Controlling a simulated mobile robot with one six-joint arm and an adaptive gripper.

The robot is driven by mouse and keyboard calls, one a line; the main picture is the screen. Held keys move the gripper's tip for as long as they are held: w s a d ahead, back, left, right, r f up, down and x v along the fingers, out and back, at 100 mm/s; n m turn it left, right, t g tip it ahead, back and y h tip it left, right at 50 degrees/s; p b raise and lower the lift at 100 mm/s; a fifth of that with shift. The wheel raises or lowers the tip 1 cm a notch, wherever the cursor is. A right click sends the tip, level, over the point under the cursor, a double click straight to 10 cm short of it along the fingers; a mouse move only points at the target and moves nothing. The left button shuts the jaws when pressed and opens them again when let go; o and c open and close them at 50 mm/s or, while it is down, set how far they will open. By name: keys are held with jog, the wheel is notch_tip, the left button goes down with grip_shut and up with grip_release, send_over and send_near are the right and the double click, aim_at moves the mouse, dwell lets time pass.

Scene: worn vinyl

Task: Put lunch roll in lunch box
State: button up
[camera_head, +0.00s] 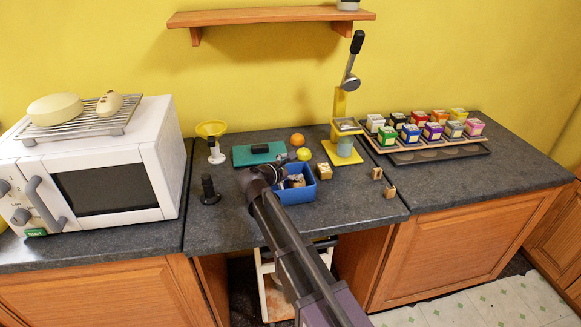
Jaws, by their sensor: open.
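The blue lunch box (301,194) stands open on the dark counter, with something pale and brownish inside that is partly hidden. My gripper (279,173) is open at the box's back left, over or beside its rim; its fingers are small and dark, and I cannot tell whether they touch anything. An oblong cream roll with dark marks (109,103), which may be the lunch roll, lies on a wire rack on the microwave, well away from my gripper.
A round cream loaf or cheese (54,109) shares the rack (85,127) on the white microwave (110,170).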

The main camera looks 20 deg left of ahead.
jog(key=shift+r, duration=0.2)
jog(key=shift+r+p, duration=0.45)
jog(key=shift+p, duration=0.15)
jog(key=p+v, duration=0.3)
jog(key=v, duration=0.9)
jog(key=shift+f, duration=0.15)
jog(key=shift+d, duration=0.1)
